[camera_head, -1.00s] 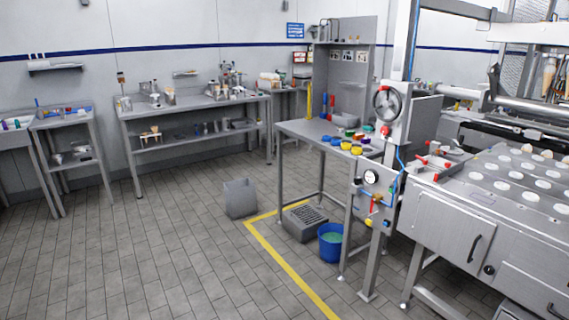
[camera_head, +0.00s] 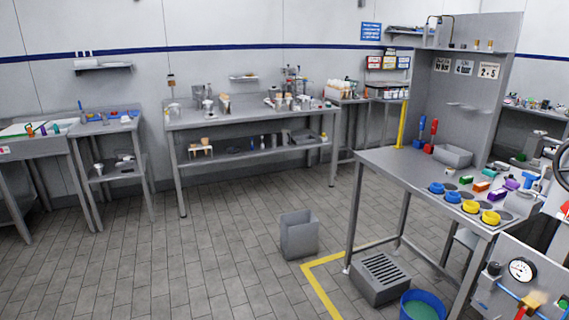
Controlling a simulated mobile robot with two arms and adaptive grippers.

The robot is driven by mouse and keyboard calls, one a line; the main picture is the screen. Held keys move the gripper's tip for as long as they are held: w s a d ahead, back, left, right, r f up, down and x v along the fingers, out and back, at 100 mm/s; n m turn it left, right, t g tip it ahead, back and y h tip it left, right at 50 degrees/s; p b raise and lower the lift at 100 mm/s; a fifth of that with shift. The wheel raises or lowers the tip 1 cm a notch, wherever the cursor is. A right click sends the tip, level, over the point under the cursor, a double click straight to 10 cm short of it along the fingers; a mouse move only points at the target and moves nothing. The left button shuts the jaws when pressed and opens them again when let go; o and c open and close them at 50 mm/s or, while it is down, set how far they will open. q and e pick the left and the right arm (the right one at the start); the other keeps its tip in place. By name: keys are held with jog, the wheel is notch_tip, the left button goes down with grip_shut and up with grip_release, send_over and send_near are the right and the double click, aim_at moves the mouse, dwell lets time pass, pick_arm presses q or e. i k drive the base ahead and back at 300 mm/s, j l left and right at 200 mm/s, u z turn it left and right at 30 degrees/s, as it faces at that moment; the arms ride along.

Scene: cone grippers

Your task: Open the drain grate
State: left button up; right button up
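The drain grate (camera_head: 383,269) is a dark slotted panel on top of a low grey box (camera_head: 380,291) on the tiled floor. It lies flat and looks closed. The box stands under the front of the steel table at the right, just inside the yellow floor line. Neither of my grippers shows in the head view.
A blue bucket (camera_head: 422,306) with greenish liquid stands right of the grate box. A grey open bin (camera_head: 299,235) stands to its left. The steel table (camera_head: 391,170) overhangs the grate area, with its legs close by. A gauge panel (camera_head: 522,270) is at lower right. The left floor is clear.

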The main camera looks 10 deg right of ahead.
aim_at(382, 272)
jog(key=i+z, duration=0.15)
jog(key=i, duration=0.3)
jog(key=i+j+z, duration=0.15)
jog(key=i, duration=0.3)
jog(key=i+j+z, duration=0.1)
jog(key=i, duration=0.35)
jog(key=i+j+z, duration=0.15)
jog(key=i, duration=0.3)
